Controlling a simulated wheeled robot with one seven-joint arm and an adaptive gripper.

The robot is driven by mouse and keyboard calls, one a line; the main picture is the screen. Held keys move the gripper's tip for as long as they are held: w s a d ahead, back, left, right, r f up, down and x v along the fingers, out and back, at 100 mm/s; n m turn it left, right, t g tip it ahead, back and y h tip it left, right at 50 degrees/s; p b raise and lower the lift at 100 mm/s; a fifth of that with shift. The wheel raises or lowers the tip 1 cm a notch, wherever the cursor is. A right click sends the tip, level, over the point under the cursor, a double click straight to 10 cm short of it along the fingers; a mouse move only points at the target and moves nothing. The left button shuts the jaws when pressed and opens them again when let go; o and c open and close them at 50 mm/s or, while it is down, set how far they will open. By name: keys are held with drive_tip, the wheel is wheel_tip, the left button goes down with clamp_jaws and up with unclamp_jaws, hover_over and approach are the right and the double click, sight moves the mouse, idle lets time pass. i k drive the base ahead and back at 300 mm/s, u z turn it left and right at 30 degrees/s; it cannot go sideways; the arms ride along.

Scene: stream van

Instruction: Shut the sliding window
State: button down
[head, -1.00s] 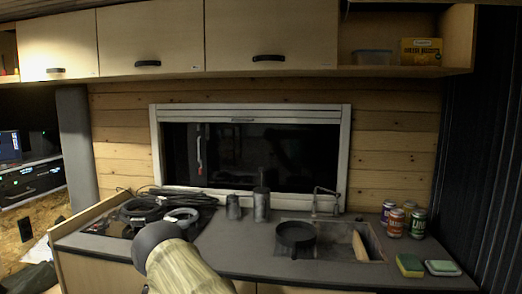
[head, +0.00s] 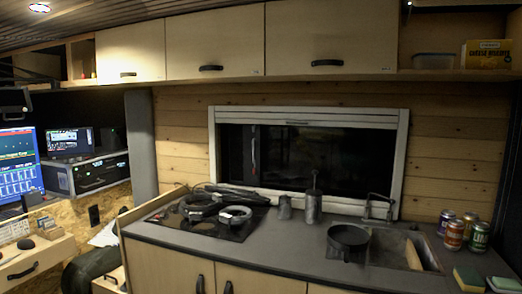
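The window (head: 325,165) is set in the wood-plank wall behind the counter, in a white frame with a rolled-up blind housing along its top. Its pane is dark. A thin upright strip (head: 253,150), perhaps a handle or pane edge, shows near the left side of the opening. I cannot tell how far the sliding pane stands open. My gripper is not in view.
The counter (head: 270,240) runs below the window, with a hob (head: 200,222), metal canisters (head: 313,205), a dark pan (head: 348,238), a sink with tap (head: 380,206) and several cans (head: 454,234). Cabinets (head: 215,40) hang above. A desk with screens (head: 15,160) stands at left.

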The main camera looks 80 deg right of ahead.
sight(285, 157)
drive_tip(key=u, duration=0.4)
drive_tip(key=k, duration=0.9)
drive_tip(key=z, duration=2)
